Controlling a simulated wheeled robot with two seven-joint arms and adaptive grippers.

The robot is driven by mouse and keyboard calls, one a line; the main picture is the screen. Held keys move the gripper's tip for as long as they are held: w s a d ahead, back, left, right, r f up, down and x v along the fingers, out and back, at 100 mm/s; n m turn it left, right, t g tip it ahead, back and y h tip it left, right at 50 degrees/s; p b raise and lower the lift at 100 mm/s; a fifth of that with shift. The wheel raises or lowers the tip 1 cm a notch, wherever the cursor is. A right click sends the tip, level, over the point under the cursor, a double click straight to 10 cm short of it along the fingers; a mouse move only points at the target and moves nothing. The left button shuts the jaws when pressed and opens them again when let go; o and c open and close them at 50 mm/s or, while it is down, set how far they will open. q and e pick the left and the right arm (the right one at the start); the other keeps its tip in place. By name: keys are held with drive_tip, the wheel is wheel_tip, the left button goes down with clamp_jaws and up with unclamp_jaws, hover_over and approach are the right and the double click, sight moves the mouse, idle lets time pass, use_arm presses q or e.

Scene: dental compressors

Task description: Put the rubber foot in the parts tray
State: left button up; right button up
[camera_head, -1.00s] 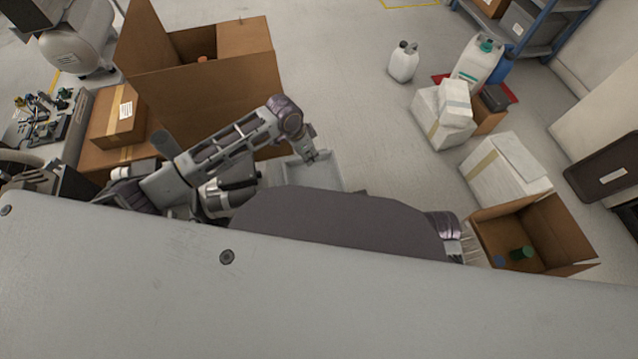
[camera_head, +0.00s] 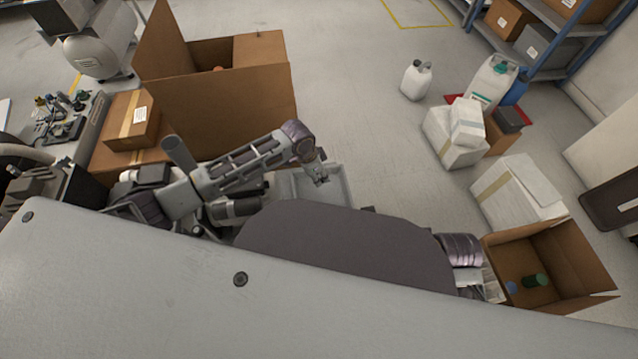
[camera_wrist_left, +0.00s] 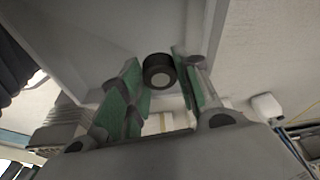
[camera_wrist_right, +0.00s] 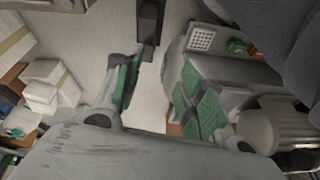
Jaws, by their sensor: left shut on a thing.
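The parts tray (camera_head: 342,188) is a grey, shallow, open tray, partly hidden behind my arm and body in the head view. My left gripper (camera_head: 320,179) is over it, pointing down. In the left wrist view, the left gripper's green-padded fingers (camera_wrist_left: 158,85) are shut on the rubber foot (camera_wrist_left: 159,72), a short black cylinder with a pale centre. Grey tray surface (camera_wrist_left: 90,35) shows behind the foot; I cannot tell whether they touch. My right gripper (camera_wrist_right: 160,92) is open, with nothing between its fingers in the right wrist view.
A large open cardboard box (camera_head: 215,110) stands behind my left arm, with a smaller closed carton (camera_head: 130,122) at left. Another open box (camera_head: 550,270) holding a green item is at right. White boxes (camera_head: 515,190) and canisters (camera_head: 415,80) stand farther back. The middle floor is clear.

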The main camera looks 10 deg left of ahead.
drive_tip(key=shift+s, duration=0.1)
use_arm(q)
drive_tip(key=shift+f, duration=0.15)
drive_tip(key=shift+f, duration=0.3)
wheel_tip(320, 180, down, 4)
drive_tip(key=shift+r+b, duration=0.25)
drive_tip(key=shift+b, duration=0.65)
drive_tip(key=shift+f, duration=0.35)
use_arm(e)
drive_tip(key=shift+w+a+f+t+y, duration=0.2)
drive_tip(key=shift+a+f, duration=0.15)
drive_tip(key=shift+f, duration=0.3)
drive_tip(key=shift+w+a+f+t+y, duration=0.1)
drive_tip(key=shift+a+f+t, duration=0.15)
drive_tip(key=shift+f, duration=0.35)
